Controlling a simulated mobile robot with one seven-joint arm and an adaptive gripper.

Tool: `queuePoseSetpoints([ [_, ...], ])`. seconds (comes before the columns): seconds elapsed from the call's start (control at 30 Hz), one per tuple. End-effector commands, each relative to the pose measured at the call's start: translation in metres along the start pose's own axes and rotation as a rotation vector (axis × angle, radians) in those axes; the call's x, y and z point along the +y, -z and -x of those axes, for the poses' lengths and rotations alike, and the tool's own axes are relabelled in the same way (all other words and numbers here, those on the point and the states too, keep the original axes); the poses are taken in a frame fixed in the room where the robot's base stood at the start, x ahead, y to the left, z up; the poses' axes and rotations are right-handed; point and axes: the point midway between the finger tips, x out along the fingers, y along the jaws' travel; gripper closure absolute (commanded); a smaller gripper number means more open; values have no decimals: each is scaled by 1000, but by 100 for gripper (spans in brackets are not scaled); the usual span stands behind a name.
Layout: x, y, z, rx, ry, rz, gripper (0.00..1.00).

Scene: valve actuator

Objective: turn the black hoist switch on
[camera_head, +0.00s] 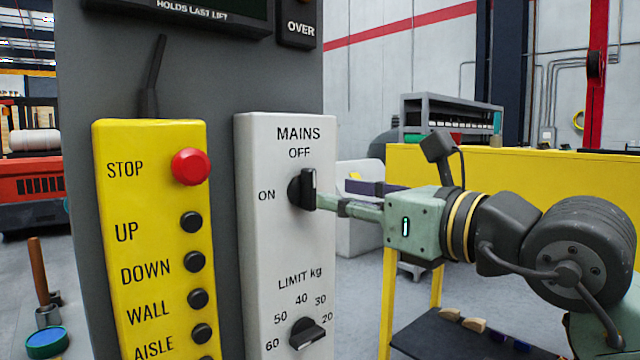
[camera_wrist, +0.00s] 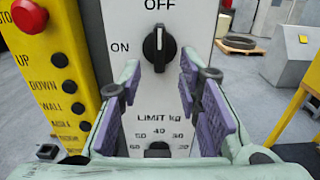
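The black hoist switch (camera_head: 303,189) is a round rotary knob with a raised grip bar under the word MAINS on a white panel (camera_head: 255,230). Its bar stands upright, with its white mark toward OFF; ON is to the left. In the wrist view the switch (camera_wrist: 159,48) lies ahead, framed between my fingers. My gripper (camera_wrist: 160,78) is open, its purple pads apart to the left and right with nothing between them. In the head view my gripper (camera_head: 338,205) reaches in from the right, tips close to the switch; I cannot tell whether they touch it.
A second black knob (camera_head: 307,333), marked LIMIT kg, sits below on the same panel. A yellow panel (camera_head: 150,240) with a red STOP button (camera_head: 190,167) and several black buttons stands to the left. A yellow bench (camera_head: 500,185) is behind my arm.

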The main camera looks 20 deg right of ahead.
Motion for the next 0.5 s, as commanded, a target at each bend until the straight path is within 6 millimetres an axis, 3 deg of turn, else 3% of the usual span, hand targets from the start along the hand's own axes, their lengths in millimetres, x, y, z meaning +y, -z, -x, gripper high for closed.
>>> queuePoseSetpoints([
  [0.2,1,-2,-38,1,-3,0,68],
  [0.5,1,0,-54,-1,-2,0,68],
])
